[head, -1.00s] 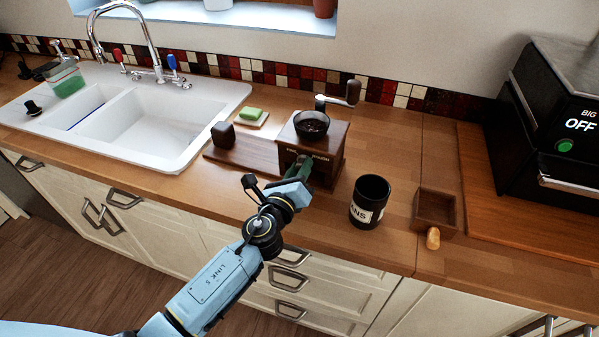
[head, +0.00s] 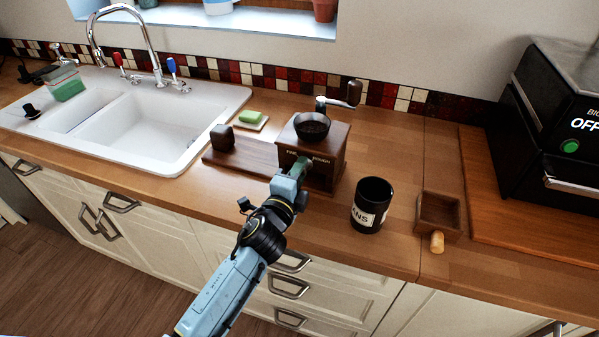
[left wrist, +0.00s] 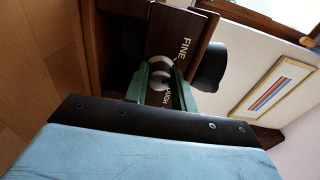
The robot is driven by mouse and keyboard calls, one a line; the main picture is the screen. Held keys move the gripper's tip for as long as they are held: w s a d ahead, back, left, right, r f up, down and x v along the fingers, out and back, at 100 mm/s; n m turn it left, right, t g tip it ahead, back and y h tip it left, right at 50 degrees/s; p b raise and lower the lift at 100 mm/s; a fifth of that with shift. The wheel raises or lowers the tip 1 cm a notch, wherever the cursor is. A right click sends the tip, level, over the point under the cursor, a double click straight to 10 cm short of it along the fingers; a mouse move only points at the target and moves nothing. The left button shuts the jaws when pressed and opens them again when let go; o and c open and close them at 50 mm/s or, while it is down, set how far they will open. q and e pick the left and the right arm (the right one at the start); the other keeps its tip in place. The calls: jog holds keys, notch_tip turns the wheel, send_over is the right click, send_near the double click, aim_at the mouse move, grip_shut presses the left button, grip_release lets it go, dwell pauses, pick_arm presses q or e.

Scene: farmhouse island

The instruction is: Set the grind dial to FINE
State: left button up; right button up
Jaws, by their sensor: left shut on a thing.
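The coffee grinder (head: 322,178) is a brown wooden box with a dark bowl on top and a crank behind. Its front panel reads FINE on the left and ROUGH on the right in the head view. My left gripper (head: 300,168) reaches that front panel. In the left wrist view, the green fingers of my left gripper (left wrist: 161,90) are shut on a pale round dial (left wrist: 158,70) on the panel, with FINE (left wrist: 186,48) beside it. The fingers partly cover the dial and the other lettering, so I cannot tell its setting. My right gripper is not in view.
A black mug (head: 371,204) and a small open wooden box (head: 438,212) with a knob stand right of the grinder. A black appliance (head: 560,120) is at the far right. A sink (head: 150,125) and green sponge (head: 250,116) lie left. The front counter is mostly clear.

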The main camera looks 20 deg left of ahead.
pick_arm(q)
jog(key=shift+n, duration=1.5)
jog(key=o, duration=1)
